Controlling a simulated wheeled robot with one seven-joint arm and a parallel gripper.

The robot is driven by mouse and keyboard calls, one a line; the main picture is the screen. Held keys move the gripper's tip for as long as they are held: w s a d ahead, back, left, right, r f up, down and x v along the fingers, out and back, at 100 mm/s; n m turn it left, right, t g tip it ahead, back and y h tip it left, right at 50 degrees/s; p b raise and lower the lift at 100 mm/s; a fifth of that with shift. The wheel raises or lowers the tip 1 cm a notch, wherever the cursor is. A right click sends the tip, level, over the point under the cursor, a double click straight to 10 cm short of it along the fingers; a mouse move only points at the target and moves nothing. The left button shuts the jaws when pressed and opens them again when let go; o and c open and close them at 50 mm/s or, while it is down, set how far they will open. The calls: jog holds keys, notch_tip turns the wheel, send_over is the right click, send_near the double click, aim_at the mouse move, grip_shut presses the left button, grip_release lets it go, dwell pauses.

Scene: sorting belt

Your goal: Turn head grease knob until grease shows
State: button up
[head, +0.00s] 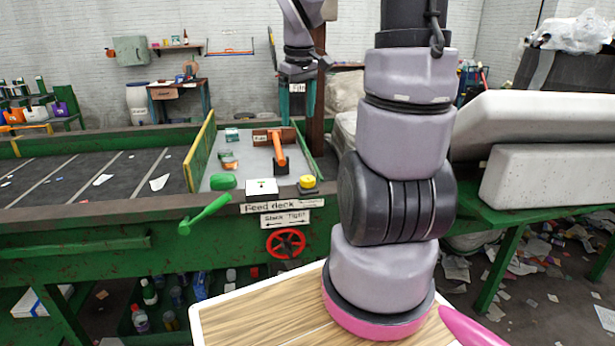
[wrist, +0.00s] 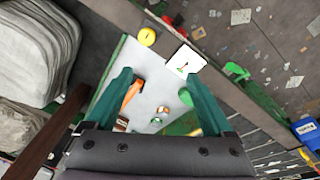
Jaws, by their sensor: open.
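No knob is clearly marked as the head grease knob, and I see no grease that I can make out. A yellow round knob or button (head: 307,182) stands on a dark base at the feed deck's front right corner; it also shows in the wrist view (wrist: 147,36). A red handwheel (head: 286,243) is on the deck's front, under the "Slack Tight" sign (head: 285,218). My gripper (head: 297,117) hangs above the back right of the deck. In the wrist view its teal fingers are apart and empty (wrist: 160,78), over the deck and clear of the yellow knob.
The grey deck (head: 225,168) carries an orange-handled item (head: 278,148), a green lump (head: 223,181) and a white plate with a small green mark (head: 262,187). A green lever (head: 205,214) juts from the front. A dark belt (head: 90,180) lies left; pale bales (head: 550,180) stand right.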

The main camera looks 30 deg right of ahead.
aim_at(308, 178)
jog(key=w+d+f+n, duration=0.1)
jog(key=f, duration=0.6)
jog(key=w+d+f+n+g, duration=0.1)
jog(key=w+d+f, duration=0.1)
jog(key=f, duration=0.5)
jog(key=w+d+f+n+g, duration=0.1)
jog(key=d+f+n, duration=0.1)
jog(key=f, duration=0.5)
jog(key=shift+w+f+y, duration=0.2)
jog(key=shift+w+y, duration=0.1)
jog(key=shift+w, duration=0.1)
jog(key=c, duration=1.4)
jog(key=shift+o, duration=0.2)
